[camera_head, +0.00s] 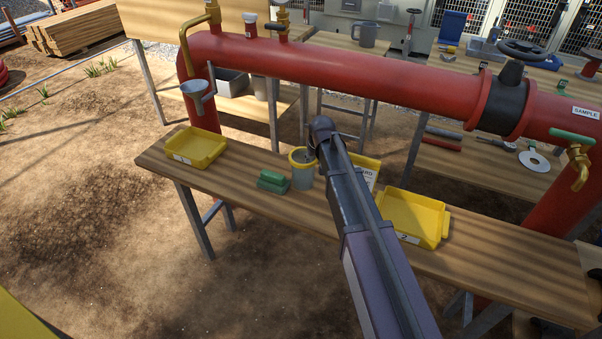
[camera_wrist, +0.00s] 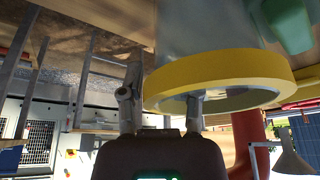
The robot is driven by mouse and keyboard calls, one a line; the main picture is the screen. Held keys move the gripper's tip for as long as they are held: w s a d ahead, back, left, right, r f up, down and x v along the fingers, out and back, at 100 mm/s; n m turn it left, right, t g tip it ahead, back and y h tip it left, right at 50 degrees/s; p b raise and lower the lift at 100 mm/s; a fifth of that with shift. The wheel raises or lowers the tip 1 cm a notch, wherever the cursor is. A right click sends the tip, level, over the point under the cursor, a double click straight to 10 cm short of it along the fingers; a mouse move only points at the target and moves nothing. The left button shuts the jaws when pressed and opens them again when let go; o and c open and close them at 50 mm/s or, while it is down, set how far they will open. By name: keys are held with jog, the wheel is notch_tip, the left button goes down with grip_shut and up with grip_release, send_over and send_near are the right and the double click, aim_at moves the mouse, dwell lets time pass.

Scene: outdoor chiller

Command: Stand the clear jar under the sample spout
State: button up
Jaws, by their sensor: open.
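The clear jar (camera_head: 302,180) has a yellow rim and stands upright on the wooden bench, left of centre. In the wrist view, which looks inverted, its yellow rim (camera_wrist: 225,78) is large and close. My gripper (camera_head: 314,150) is at the top of the jar, partly hidden by my arm. In the wrist view my gripper (camera_wrist: 164,98) is open, with one finger outside the rim and the other showing within the rim's opening. Contact cannot be told. The brass sample spout (camera_head: 580,172) hangs at the far right of the red pipe, below the SAMPLE label (camera_head: 586,113).
A green block (camera_head: 272,181) sits close left of the jar. Yellow trays stand at left (camera_head: 197,148) and right (camera_head: 413,218); a small sign (camera_head: 367,170) is behind my arm. The red pipe (camera_head: 340,65) spans above the bench. Bare bench lies right of the right tray.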

grip_shut()
jog(key=shift+r, duration=0.15)
notch_tip(320, 180, up, 4)
jog(key=p, duration=0.3)
jog(key=shift+f+p, duration=0.25)
jog(key=shift+p, duration=0.15)
jog(key=s+d+r+p, duration=0.1)
jog(key=s+d, duration=0.3)
jog(key=s, duration=1.1)
jog(key=shift+s, duration=0.25)
jog(key=shift+d+r, duration=0.1)
